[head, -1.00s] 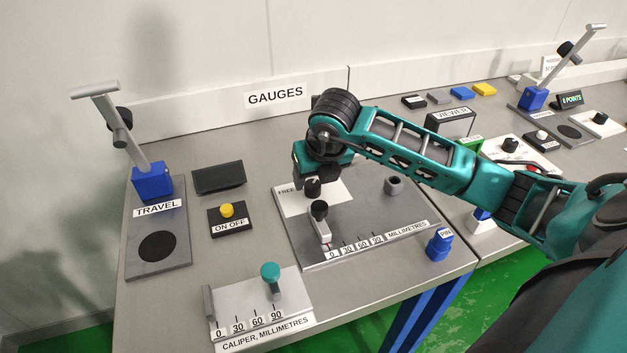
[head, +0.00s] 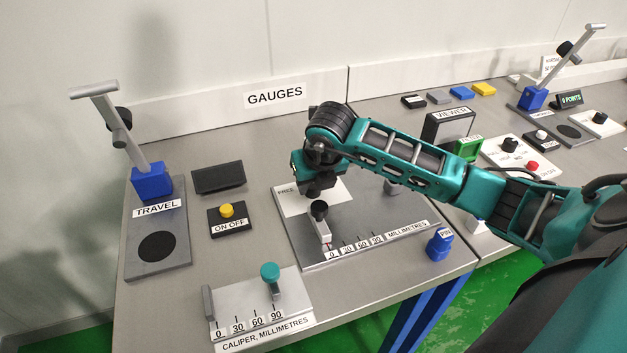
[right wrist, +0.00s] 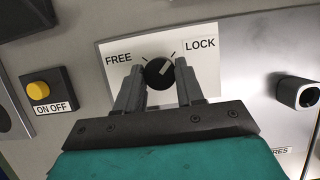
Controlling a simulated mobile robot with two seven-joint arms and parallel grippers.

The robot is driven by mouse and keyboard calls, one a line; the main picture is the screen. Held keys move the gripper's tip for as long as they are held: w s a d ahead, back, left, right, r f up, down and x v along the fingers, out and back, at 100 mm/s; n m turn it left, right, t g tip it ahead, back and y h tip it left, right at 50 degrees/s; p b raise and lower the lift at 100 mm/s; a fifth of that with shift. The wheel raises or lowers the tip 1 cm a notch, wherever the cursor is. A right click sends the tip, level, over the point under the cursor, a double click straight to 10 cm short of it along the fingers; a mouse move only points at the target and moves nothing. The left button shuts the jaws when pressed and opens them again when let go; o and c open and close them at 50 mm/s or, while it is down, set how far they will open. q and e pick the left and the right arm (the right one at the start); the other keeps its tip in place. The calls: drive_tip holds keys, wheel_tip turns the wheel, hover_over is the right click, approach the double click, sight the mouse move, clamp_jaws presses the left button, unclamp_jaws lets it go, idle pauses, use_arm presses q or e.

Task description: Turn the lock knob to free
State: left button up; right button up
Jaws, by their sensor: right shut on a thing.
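The black lock knob (right wrist: 157,75) sits on a white plate (right wrist: 118,80) marked FREE on the left and LOCK on the right in the right wrist view. The pale line on the knob points up and right, toward LOCK. My right gripper (right wrist: 160,80) has one finger on each side of the knob and is shut on it. In the head view my right gripper (head: 317,190) comes down over the plate and hides the knob. My left gripper is not in view.
A slider with a black knob (head: 318,209) stands just in front of my right gripper, on the millimetre scale plate (head: 350,258). A yellow ON OFF button (head: 226,210) is to the left. A blue PIN piece (head: 439,244) stands at the right front.

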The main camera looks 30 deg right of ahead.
drive_tip(key=shift+c, duration=1.3)
